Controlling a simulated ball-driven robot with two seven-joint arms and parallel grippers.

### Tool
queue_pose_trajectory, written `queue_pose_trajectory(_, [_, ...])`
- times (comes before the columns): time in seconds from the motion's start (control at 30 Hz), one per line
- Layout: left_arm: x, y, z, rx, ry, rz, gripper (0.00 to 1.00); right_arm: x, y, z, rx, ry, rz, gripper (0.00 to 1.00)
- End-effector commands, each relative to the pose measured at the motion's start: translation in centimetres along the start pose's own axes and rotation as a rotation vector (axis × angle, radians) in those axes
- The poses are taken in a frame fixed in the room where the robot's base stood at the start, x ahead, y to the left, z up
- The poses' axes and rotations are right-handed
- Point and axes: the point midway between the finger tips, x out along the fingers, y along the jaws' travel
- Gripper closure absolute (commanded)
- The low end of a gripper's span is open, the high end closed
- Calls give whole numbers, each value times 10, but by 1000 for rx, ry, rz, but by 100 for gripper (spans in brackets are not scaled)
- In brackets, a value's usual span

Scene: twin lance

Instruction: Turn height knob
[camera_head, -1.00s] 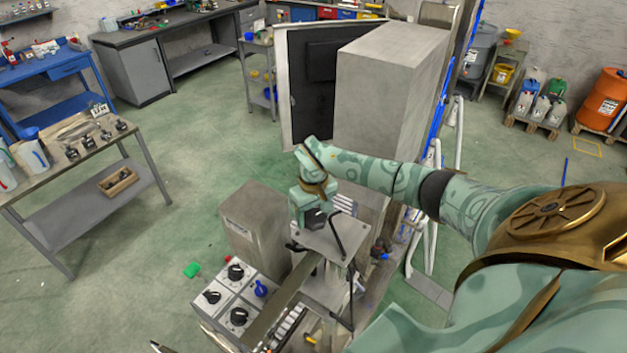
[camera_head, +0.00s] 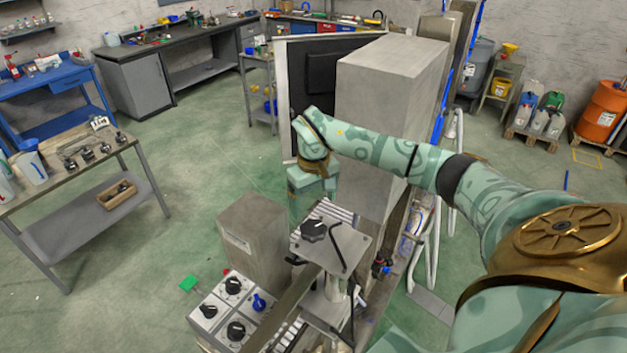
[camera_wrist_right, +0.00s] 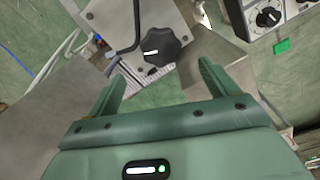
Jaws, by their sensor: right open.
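A black knob with a white pointer line (camera_head: 314,229) sits on a tilted grey plate (camera_head: 343,253) with a bent black lever. No label on it is readable. In the right wrist view the same knob (camera_wrist_right: 168,46) shows beyond the fingertips, nearly between them, and the plate (camera_wrist_right: 105,18) lies to its left. My right gripper (camera_head: 303,203) is just behind the knob in the head view, its fingers partly hidden by the plate. In the right wrist view my right gripper (camera_wrist_right: 160,85) is open and empty, apart from the knob. My left gripper is out of view.
A control box (camera_head: 208,312) with several black knobs and a blue knob (camera_head: 258,302) stands left of the plate. A grey box (camera_head: 255,235) is behind it, and a tall grey cabinet (camera_head: 390,100) farther back. Open green floor lies to the left.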

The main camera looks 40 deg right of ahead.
Motion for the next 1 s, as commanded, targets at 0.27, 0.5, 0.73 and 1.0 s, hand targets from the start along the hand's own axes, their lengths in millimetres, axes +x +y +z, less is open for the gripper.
queue_pose_trajectory(0.27, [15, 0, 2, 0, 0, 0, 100, -59, 0, -1, 0, 4, 0, 14])
queue_pose_trajectory(0.5, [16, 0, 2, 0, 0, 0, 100, -75, 0, 0, 1, 1, -1, 14])
queue_pose_trajectory(0.73, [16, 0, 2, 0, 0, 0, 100, -75, 0, 0, 0, 0, -1, 14])
queue_pose_trajectory(1.0, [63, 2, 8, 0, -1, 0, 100, -58, 21, -11, 42, 59, 7, 14])
